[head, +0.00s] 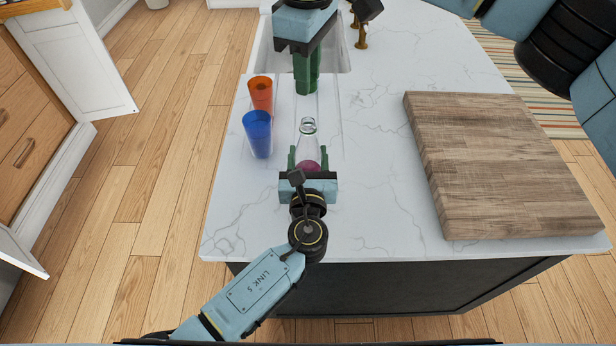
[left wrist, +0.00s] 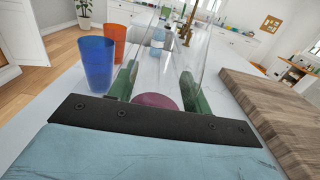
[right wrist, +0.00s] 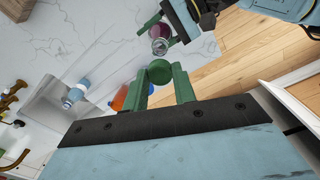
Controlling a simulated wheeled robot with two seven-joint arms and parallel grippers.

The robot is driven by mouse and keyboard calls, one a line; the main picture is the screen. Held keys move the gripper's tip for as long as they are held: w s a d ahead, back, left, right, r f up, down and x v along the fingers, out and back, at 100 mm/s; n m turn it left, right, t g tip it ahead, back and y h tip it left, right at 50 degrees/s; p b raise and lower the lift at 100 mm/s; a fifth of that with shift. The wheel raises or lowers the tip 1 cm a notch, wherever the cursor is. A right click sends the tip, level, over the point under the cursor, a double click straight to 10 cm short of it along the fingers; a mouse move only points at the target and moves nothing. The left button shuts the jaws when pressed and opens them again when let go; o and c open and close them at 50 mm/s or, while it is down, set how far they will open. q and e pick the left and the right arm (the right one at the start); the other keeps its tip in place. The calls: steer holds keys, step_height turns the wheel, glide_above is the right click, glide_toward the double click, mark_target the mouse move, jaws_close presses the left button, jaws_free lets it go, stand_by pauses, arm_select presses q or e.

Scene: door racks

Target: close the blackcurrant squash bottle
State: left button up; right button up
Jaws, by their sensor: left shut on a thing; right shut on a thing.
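The squash bottle (head: 308,141) is clear glass with purple liquid low inside. It stands upright on the white counter, its mouth uncovered. My left gripper (head: 308,158) is shut around the bottle's lower body; the glass fills the space between its fingers in the left wrist view (left wrist: 165,70). My right gripper (head: 307,91) is beyond the bottle in the head view and apart from it. In the right wrist view its fingers are shut on a round green cap (right wrist: 159,72). The bottle's open mouth (right wrist: 159,46) shows past the cap. The fingers hide the cap in the head view.
An orange cup (head: 260,95) and a blue cup (head: 257,135) stand left of the bottle. A thick wooden board (head: 500,160) lies at the right. A sink with a brass tap (head: 360,38) is at the back. The counter between bottle and board is clear.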

arm_select(q)
steer(key=c, duration=0.5)
steer(key=shift+o, duration=0.2)
arm_select(e)
glide_above(309, 121)
steer(key=shift+f, duration=2.5)
steer(key=shift+f, duration=0.9)
steer(key=shift+f, duration=0.6)
